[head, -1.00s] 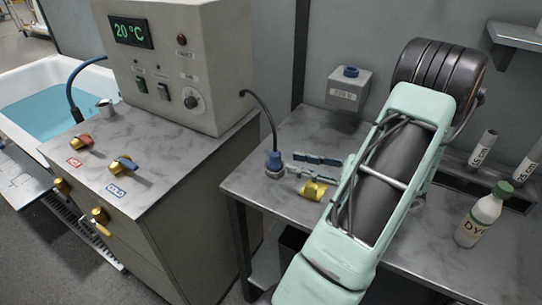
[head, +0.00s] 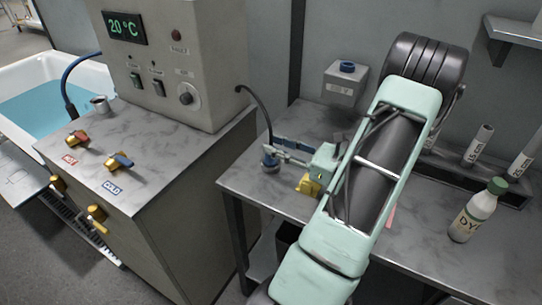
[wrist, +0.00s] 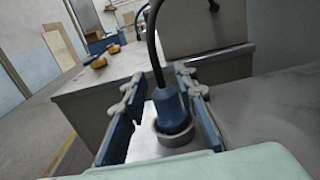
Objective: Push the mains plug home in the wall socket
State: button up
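The mains plug (head: 269,160) is blue with a black cable rising from its top. It stands upright in a round grey holder on the steel bench, near the bench's left edge. The wrist view shows the plug (wrist: 171,110) and the grey ring (wrist: 175,136) around its foot. My gripper (head: 279,149) is open at the plug. In the wrist view its two blue-padded fingers (wrist: 162,88) lie either side of the plug, with a clear gap on the left and a narrower one on the right. The wall socket (head: 345,82) is a grey box with a blue round top, behind the bench.
A grey control cabinet (head: 180,60) with a 20 °C display stands left, on a marbled counter with two brass taps (head: 118,161). A dye bottle (head: 478,210) and labelled tubes (head: 479,144) stand on the bench at right. Bare bench lies between plug and wall.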

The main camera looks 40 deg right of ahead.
jog(key=shift+x, duration=1)
grip_shut()
jog(key=shift+r, duration=0.1)
